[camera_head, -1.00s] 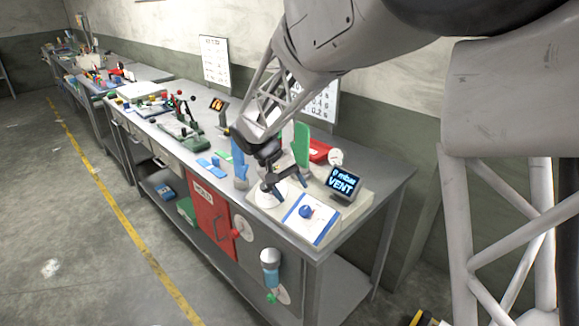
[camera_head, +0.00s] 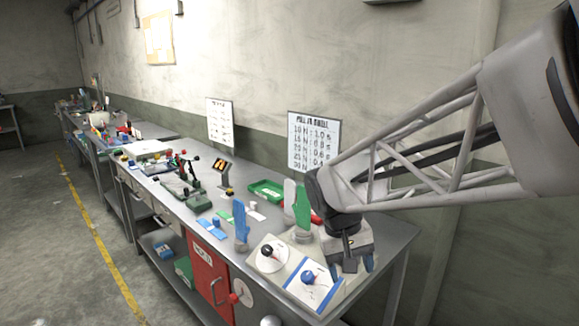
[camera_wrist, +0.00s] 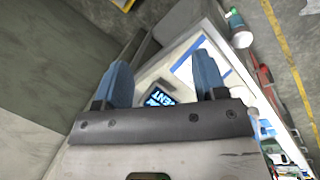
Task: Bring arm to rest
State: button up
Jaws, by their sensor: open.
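My gripper (camera_head: 350,264) is over the right end of the workbench (camera_head: 398,244) in the head view, pointing down. In the wrist view its two blue fingers (camera_wrist: 162,88) stand wide apart with nothing held between them. The small lit display (camera_wrist: 158,97) shows past the fingers, below them. In the head view that display is hidden behind my gripper. My arm reaches in from the right edge of the picture.
Left of my gripper stand a blue glove form (camera_head: 241,222), a pale and green one (camera_head: 302,208), and panels with a black knob (camera_head: 268,251) and a blue knob (camera_head: 308,277). A green tray (camera_head: 267,190) lies behind.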

jog(key=s+d+t+y, duration=0.1)
jog(key=s+d, duration=0.2)
jog(key=s, duration=0.6)
jog(key=s+d+m+t+y, duration=0.1)
jog(key=s+d+t, duration=0.1)
jog(key=s, duration=0.6)
jog(key=shift+s+d, duration=0.4)
jog(key=shift+d, duration=0.2)
